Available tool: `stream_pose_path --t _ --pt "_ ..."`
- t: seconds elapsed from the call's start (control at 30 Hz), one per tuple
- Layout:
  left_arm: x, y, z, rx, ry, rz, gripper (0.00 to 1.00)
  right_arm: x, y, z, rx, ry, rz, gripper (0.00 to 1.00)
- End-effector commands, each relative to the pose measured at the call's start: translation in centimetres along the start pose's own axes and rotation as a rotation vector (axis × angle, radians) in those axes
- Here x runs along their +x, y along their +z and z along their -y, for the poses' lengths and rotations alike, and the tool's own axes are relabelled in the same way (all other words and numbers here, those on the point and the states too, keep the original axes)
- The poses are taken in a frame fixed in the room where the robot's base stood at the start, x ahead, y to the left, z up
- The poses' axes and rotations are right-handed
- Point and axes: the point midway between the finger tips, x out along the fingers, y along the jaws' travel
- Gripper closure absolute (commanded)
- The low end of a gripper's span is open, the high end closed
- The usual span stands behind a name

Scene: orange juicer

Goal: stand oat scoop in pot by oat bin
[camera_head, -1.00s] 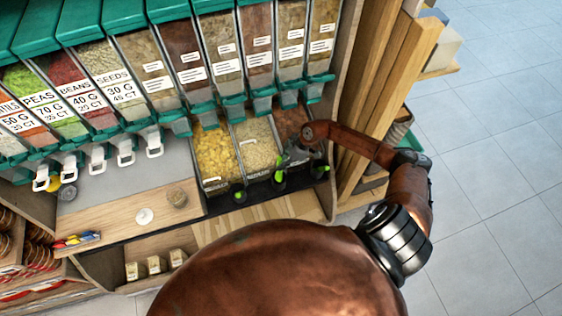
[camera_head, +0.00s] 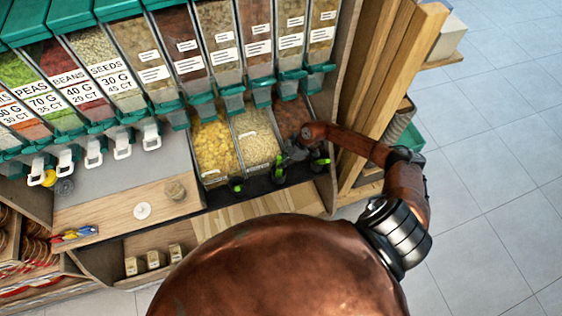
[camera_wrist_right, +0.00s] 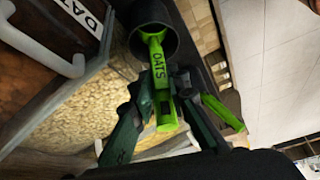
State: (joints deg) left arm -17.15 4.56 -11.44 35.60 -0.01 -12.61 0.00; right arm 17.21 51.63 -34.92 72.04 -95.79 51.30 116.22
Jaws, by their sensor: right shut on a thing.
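The oat scoop (camera_wrist_right: 158,75) has a bright green handle lettered OATS. In the wrist view my right gripper (camera_wrist_right: 162,92) is shut on this handle. The handle's far end reaches into the mouth of a dark round pot (camera_wrist_right: 136,42); how deep it sits is hidden. The oat bin (camera_wrist_right: 75,115) lies to the left of the scoop, filled with pale flakes. In the head view the oat bin (camera_head: 258,148) is the middle open bin, and my right gripper (camera_head: 294,152) is just right of its front end. My left gripper is not in view.
Another green handle (camera_wrist_right: 222,112) stands close to the right of my gripper. A bin of yellow flakes (camera_head: 214,148) and a brown one (camera_head: 290,112) flank the oats. Dispensers (camera_head: 190,60) rise behind.

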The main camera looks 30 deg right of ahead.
Motion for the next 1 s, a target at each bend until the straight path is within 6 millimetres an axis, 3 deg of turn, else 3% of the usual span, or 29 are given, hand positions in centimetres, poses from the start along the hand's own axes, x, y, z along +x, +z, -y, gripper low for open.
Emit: stream_pose_path --t 0.17,0.2,0.5,0.7,1.0 --pt "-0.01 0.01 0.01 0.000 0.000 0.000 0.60 -0.02 -0.04 -0.02 0.000 0.000 -0.001 1.00" --pt "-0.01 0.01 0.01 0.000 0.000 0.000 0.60 -0.02 -0.04 -0.02 0.000 0.000 -0.001 0.84" --pt "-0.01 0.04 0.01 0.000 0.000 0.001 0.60 -0.02 -0.03 -0.02 0.000 0.000 0.000 0.65" --pt "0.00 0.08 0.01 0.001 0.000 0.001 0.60 -0.02 -0.01 -0.01 0.000 0.000 0.000 0.63" --pt "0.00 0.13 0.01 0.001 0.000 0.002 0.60 -0.02 0.00 -0.01 0.000 0.000 0.000 0.42"
